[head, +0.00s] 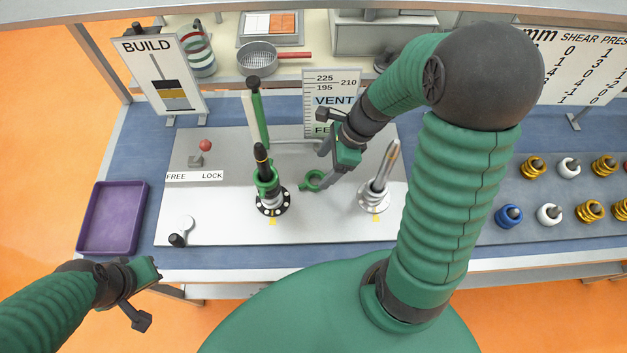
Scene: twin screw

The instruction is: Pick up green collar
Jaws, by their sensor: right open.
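A green collar (313,180), a ring with a small lug, is at the middle of the grey metal plate, between the two screw posts. My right gripper (328,168) is open beside it, its fingers close to the ring's right side; I cannot tell whether they touch. Another green ring part (266,183) sits around the left post (262,158), which has a dark tip. My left gripper (145,296) is open and empty off the table's front left edge.
A purple tray (83,217) lies at the left. A FREE/LOCK panel with a red knob (205,145) is on the plate's left. A VENT sign (333,88) stands behind. Several gold, white and blue collars (549,214) stand at the right.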

